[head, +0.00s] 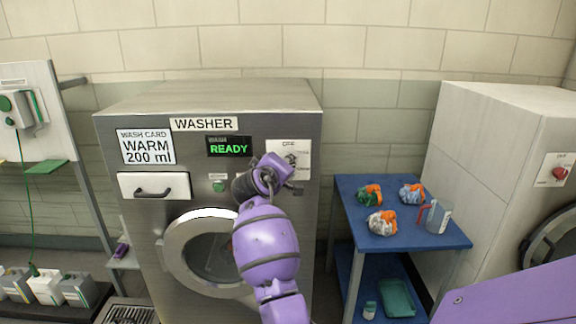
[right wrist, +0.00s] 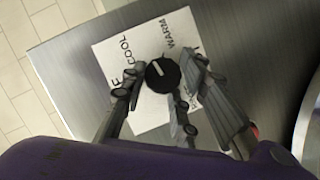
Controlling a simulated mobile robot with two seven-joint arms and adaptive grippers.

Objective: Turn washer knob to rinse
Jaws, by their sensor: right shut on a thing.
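The washer (head: 110,140) is a grey metal cabinet with a white dial panel (head: 304,172) at its upper right. The black knob (right wrist: 163,76) sits on that panel and has a white pointer mark. In the right wrist view the mark points up and left, roughly between COOL and WARM; other labels are partly hidden by the fingers. My right gripper (head: 290,172) is at the panel. In the right wrist view its fingers (right wrist: 160,88) lie on both sides of the knob, shut on it. My left gripper is not in view.
The washer's display (head: 229,146) reads READY, and a card (head: 146,146) says WARM 200 ml. A round door (head: 180,245) is below. A blue table (head: 400,240) with several colored bundles and a clear jug (head: 438,216) stands to the right, beside another machine (head: 490,150).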

